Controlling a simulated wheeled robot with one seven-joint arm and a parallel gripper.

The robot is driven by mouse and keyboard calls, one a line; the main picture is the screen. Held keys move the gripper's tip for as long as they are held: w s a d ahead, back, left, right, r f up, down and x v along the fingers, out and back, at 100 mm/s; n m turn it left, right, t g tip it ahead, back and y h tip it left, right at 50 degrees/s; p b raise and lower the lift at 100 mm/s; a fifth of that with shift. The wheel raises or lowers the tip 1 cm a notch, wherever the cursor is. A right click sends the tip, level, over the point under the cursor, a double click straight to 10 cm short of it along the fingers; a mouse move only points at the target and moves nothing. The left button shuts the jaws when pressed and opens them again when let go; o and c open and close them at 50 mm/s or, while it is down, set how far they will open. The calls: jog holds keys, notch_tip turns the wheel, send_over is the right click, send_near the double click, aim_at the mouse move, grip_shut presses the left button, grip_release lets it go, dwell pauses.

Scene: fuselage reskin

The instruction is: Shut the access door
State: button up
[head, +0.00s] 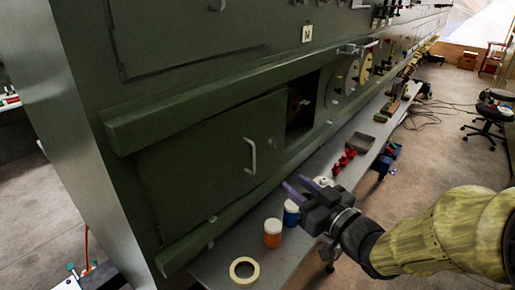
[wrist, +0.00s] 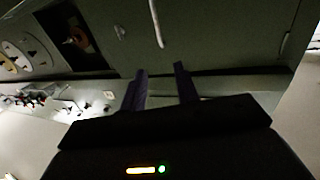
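The green access door (head: 210,165) is a flat panel with a pale upright bar handle (head: 251,156), low on the green wall in the head view. A dark opening (head: 302,108) is uncovered just right of the door; it also shows in the wrist view (wrist: 88,50). The door's handle appears at the top of the wrist view (wrist: 157,22). My gripper (head: 298,187) is in front of the wall, right of and below the handle, apart from it. Its two purple fingers are spread with nothing between them, as the wrist view (wrist: 161,82) also shows.
A grey bench (head: 222,262) runs along the wall below the door. On it are an orange jar (head: 272,234), a blue jar (head: 291,212), a tape roll (head: 244,270), red parts (head: 343,161) and a grey tray (head: 359,142). The floor at the right is mostly clear, with cables and a stool (head: 489,118).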

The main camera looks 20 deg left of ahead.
aim_at(236, 165)
jog(key=p+x, duration=1.1)
jog(key=x, duration=0.5)
jog(key=shift+f, duration=0.1)
grip_shut()
